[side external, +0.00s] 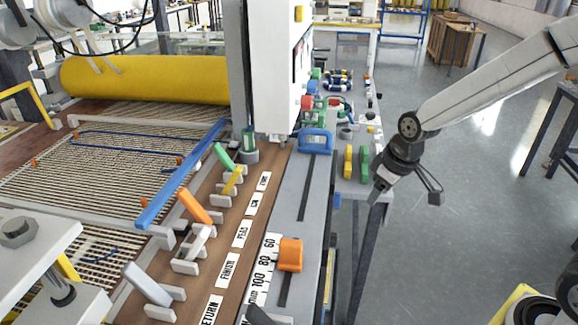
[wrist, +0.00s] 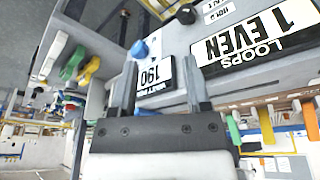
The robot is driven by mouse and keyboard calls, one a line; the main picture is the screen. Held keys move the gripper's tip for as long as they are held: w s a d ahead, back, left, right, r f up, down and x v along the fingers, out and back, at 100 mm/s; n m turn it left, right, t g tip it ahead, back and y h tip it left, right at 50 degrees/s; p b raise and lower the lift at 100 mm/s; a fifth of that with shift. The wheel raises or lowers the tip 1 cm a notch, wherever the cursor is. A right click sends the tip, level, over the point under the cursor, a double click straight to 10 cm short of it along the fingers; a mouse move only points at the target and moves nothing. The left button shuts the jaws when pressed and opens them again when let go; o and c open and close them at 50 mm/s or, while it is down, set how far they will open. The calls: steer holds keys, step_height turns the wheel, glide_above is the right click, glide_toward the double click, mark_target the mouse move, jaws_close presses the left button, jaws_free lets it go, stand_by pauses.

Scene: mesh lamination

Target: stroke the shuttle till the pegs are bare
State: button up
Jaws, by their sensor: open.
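In the side view a blue bar (side external: 185,172) lies across the strung mesh bed (side external: 90,172). A blue handle (side external: 315,140) and an orange block (side external: 290,254) sit on a slotted grey rail (side external: 311,195). I cannot tell which of these is the shuttle. Small orange pegs (side external: 34,162) stand at the mesh; blue cord runs near them. My gripper (side external: 378,192) is right of the bench, pointing down-left, apart from these parts. In the wrist view my gripper (wrist: 161,72) is open, its fingers apart and nothing visibly held, in front of a panel labelled "LOOPS 1 EVEN" (wrist: 250,42).
Several coloured levers (side external: 194,207) stand beside labels such as "FINISH" and "RETURN". Yellow and green pieces (side external: 356,163) are at the bench's right edge. A white upright housing (side external: 275,65) and yellow roller (side external: 145,79) stand behind.

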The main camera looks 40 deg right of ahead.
mark_target(322, 131)
steer(key=w+d+r+n, duration=0.1)
steer(key=w+r+n, duration=0.2)
steer(key=w+r, duration=0.3)
steer(key=w+d+r+n+t+y, duration=0.1)
steer(key=w+r+n, duration=0.3)
steer(key=w, duration=0.9)
steer(key=shift+d+r+y, duration=0.3)
steer(key=shift+d+r, duration=0.5)
steer(key=shift+r, duration=0.05)
steer(key=shift+w+f, duration=0.1)
steer(key=shift+x, duration=3.75)
steer(key=shift+w, duration=0.15)
jaws_close()
